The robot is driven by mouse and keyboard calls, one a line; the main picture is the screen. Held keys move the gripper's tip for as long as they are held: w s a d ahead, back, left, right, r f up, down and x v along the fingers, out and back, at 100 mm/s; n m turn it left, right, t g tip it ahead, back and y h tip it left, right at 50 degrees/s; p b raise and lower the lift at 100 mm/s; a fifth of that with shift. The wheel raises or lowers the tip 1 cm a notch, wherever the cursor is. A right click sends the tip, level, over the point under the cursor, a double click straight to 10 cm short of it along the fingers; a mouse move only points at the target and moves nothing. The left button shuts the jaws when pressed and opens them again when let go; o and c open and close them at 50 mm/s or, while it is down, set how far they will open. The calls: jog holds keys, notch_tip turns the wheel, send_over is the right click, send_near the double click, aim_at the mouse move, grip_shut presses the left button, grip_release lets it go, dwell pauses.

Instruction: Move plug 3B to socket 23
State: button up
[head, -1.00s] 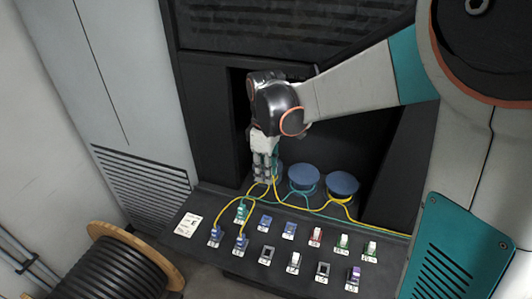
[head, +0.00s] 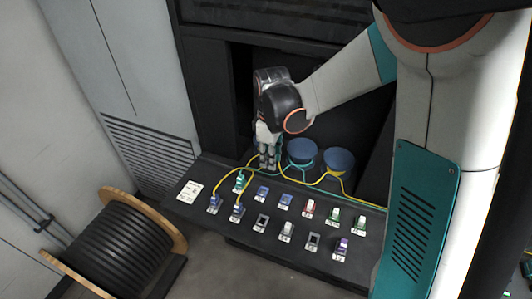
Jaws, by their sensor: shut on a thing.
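My gripper (head: 268,163) points down just behind the back edge of the sloped black panel (head: 205,170), in front of the dark recess. Its fingers are shut on a plug, which is too small and covered to make out. Yellow and teal cables run close by the fingertips. The panel carries two rows of sockets with small number labels, too small to read. Yellow cables lead to two blue connectors (head: 214,203) (head: 237,212) at the front left. A teal connector (head: 240,183) sits behind them. Two grey sockets (head: 261,223) (head: 314,242) in the front row look empty.
Two blue round spools (head: 302,151) (head: 339,160) stand behind the panel, close to the right of my gripper, with cables around them. A large cable drum (head: 118,248) stands on the floor at left.

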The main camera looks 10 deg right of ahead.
jog(key=s+d+f+b, duration=0.1)
jog(key=f+b, duration=0.2)
jog(key=f, duration=0.1)
jog(key=s+d+f+b, duration=0.1)
jog(key=d+f+b, duration=0.1)
jog(key=f, duration=0.3)
jog(key=s+d+f+b, duration=0.1)
jog(key=f+b, duration=0.4)
jog(key=shift+s+d, duration=0.25)
jog(key=shift+d, duration=0.15)
jog(key=shift+f+b, duration=0.6)
jog(key=shift+b, duration=0.25)
dwell(1.9)
jog(key=o, duration=1)
jog(key=shift+c, duration=0.2)
jog(key=shift+r, duration=0.1)
notch_tip(320, 180, up, 12)
